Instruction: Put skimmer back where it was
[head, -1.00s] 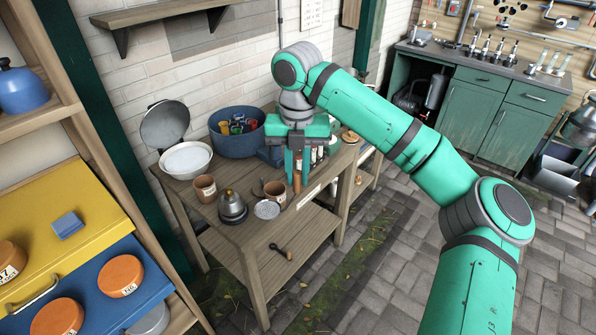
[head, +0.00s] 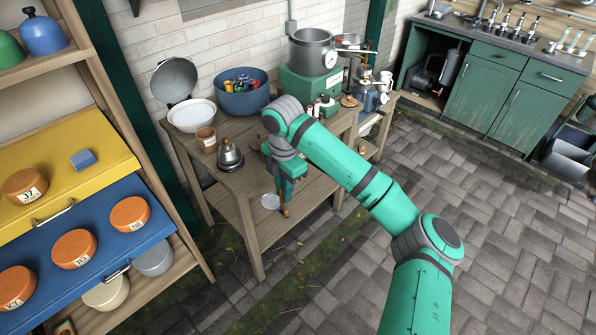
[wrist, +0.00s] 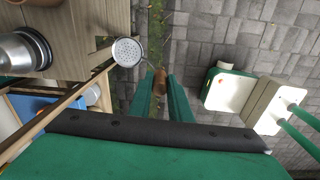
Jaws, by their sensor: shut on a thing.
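The skimmer has a round, pale perforated disc (head: 270,202) and a brown wooden handle. My gripper (head: 286,190) points down and is shut on the handle, just off the front edge of the wooden table (head: 240,185). The disc hangs left of the fingers, below tabletop height. In the wrist view the disc (wrist: 128,50) shows its holes clearly, and the handle end (wrist: 159,80) sits between the two green fingers. Part of the handle is hidden by the fingers.
The tabletop holds a brown cup (head: 206,139), a metal bell-shaped vessel (head: 229,156), a white bowl (head: 191,115), a blue tub (head: 243,98) and a green box (head: 309,88) under a pot (head: 312,52). A shelf with yellow and blue drawers (head: 80,240) stands left. Paved floor is clear at right.

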